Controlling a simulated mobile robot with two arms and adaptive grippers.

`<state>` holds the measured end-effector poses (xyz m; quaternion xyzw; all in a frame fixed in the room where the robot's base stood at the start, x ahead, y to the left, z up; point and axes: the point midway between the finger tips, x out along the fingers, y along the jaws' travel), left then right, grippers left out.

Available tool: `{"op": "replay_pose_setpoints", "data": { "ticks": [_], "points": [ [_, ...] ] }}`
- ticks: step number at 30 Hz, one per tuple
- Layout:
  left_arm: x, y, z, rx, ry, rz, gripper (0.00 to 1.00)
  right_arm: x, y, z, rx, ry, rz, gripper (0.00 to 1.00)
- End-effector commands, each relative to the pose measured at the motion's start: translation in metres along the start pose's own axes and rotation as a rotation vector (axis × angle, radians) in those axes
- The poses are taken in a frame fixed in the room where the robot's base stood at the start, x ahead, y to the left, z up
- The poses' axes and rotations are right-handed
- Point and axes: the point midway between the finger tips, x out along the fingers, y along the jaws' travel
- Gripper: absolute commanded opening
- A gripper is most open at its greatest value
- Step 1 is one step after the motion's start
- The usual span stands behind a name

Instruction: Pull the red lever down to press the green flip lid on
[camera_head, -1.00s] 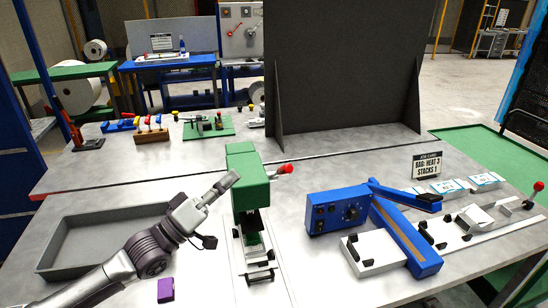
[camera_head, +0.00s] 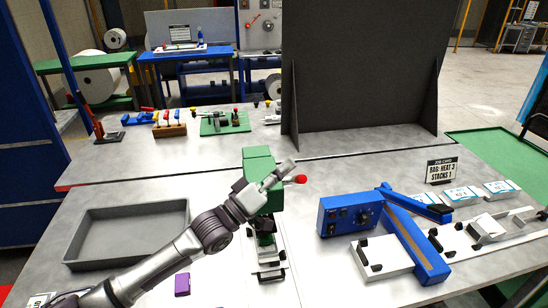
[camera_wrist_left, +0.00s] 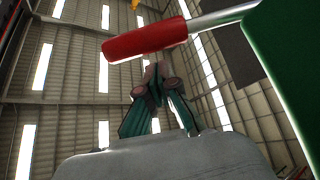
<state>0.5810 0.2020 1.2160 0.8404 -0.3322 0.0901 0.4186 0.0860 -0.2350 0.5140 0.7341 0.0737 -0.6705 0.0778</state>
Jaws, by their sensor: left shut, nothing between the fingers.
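The green press (camera_head: 259,165) stands on the table in the middle of the head view. Its lever ends in a red grip (camera_head: 300,179) that points right; in the left wrist view the red grip (camera_wrist_left: 146,40) and its metal rod cross above my fingers. My left gripper (camera_head: 288,168) is in front of the press head, beside the red grip. In the wrist view its fingertips (camera_wrist_left: 154,76) are together, empty, and just below the grip; I cannot tell whether they touch it. A small green part (camera_head: 265,239) shows under the press head, partly hidden; I cannot make out the lid.
A purple block (camera_head: 182,284) is near the front. A blue heat sealer (camera_head: 350,214) stands to the right of the press. A dark upright panel (camera_head: 362,70) stands behind.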

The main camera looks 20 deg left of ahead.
Motion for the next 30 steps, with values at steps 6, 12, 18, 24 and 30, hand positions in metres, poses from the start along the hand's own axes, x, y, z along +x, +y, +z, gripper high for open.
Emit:
{"op": "replay_pose_setpoints", "data": {
  "ticks": [6,12,18,24,30],
  "points": [
    [-0.005,0.0,0.014,-0.001,0.0,-0.001,0.0,-0.007,0.0,-0.001,0.0,0.0,0.0,0.35],
    [-0.006,0.0,0.015,0.0,0.0,0.0,0.0,-0.007,0.0,-0.001,0.0,0.0,0.0,0.35],
    [-0.006,-0.001,0.016,0.002,0.0,0.001,0.0,-0.006,0.0,-0.001,0.0,0.001,0.0,0.35],
    [-0.011,-0.002,0.023,0.036,0.0,0.025,0.0,0.008,0.0,0.001,0.0,0.0,0.0,0.35],
    [-0.022,-0.006,0.039,0.128,0.0,0.089,0.0,0.039,-0.001,0.004,0.0,0.0,0.0,0.35]
  ]
}}
